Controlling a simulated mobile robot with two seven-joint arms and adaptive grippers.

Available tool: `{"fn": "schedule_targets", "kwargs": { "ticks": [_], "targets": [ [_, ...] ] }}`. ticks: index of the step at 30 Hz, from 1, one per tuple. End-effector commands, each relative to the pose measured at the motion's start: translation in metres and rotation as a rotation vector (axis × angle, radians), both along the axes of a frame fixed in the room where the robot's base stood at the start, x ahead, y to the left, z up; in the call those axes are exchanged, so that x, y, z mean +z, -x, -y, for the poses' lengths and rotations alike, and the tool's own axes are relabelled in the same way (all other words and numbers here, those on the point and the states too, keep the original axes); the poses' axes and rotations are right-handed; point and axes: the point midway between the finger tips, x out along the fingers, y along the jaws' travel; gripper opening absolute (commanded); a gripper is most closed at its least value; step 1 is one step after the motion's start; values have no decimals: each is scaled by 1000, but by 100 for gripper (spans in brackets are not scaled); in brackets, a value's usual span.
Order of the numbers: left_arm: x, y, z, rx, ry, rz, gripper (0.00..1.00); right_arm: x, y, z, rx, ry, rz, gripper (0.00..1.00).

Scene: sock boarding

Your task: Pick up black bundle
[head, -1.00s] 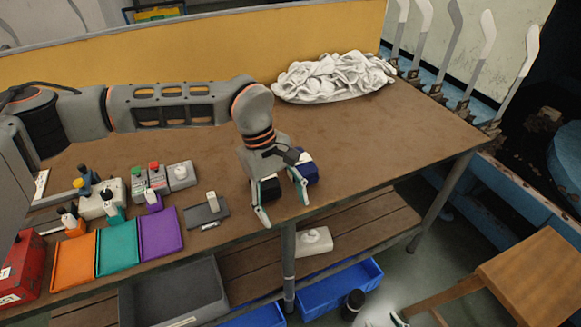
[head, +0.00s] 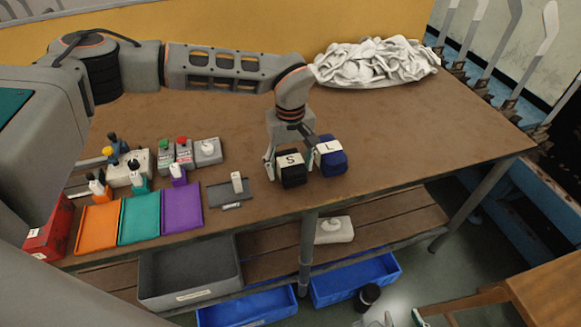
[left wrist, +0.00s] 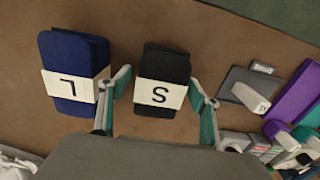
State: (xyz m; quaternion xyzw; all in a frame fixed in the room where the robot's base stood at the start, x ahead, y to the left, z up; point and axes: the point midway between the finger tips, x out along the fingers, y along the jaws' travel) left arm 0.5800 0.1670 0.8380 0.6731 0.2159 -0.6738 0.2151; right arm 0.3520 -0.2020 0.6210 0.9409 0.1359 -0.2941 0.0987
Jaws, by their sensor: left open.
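The black bundle (head: 292,175) with a white band marked S lies on the brown table near its front edge. It also shows in the left wrist view (left wrist: 160,68), between my fingers. My left gripper (head: 290,165) is open, with one finger on each side of the black bundle; I cannot tell whether the fingers touch it. In the left wrist view my left gripper (left wrist: 160,100) has its right-hand finger close beside the band. A blue bundle (head: 333,163) with a band marked L lies just right of the black one; the other finger is between them. My right gripper is not seen.
A grey plate (head: 229,194) with a small white block lies left of the bundles. Purple (head: 182,210), teal (head: 139,217) and orange (head: 98,230) trays line the front edge further left. A white cloth pile (head: 375,64) lies at the back. The table's right side is clear.

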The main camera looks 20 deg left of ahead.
Motion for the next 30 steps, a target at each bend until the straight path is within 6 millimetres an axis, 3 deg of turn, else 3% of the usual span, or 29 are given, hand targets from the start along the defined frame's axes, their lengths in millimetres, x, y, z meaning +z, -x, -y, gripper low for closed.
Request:
{"fn": "schedule_targets", "kwargs": {
  "ticks": [8, 13, 14, 24, 30],
  "targets": [
    [-3, 0, 0, 0, 2, 1, 62, 0, 0, 0, 0, 0, 0, 40],
    [-3, 0, 0, 0, 1, 1, 21, 0, 0, 0, 0, 0, 0, 40],
    [-3, 0, 0, 0, 1, 1, 18, 0, 0, 0, 0, 0, 0, 40],
    [-2, -1, 0, 0, 1, 2, 18, 0, 0, 0, 0, 0, 0, 40],
    [13, -1, 0, 0, 1, 3, 18, 1, -1, 0, 1, 0, 1, 40]
  ]
}}
